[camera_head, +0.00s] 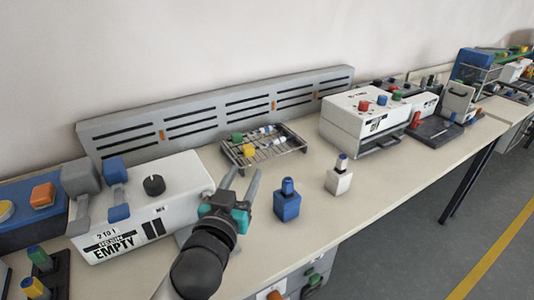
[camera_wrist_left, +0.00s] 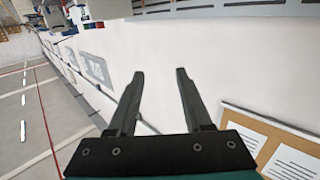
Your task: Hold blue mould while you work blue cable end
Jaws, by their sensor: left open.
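A blue block (camera_head: 287,207), which looks like the blue mould, stands upright on the bench in the head view. A narrower darker blue piece (camera_head: 287,186), perhaps the cable end, sticks up from its top. My left gripper (camera_head: 245,173) is to the left of the blue block, open and empty, with its fingers pointing up and away from me. It does not touch the block. In the left wrist view the two open fingers (camera_wrist_left: 160,77) have nothing between them, and the blue block is not recognisable there. My right gripper is not in view.
A white block (camera_head: 339,182) with a blue-topped piece stands right of the blue block. A wire rack (camera_head: 285,150) with coloured pieces is behind. A white machine marked EMPTY (camera_head: 190,180) is at left, another white machine (camera_head: 345,128) at right. The bench front between is clear.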

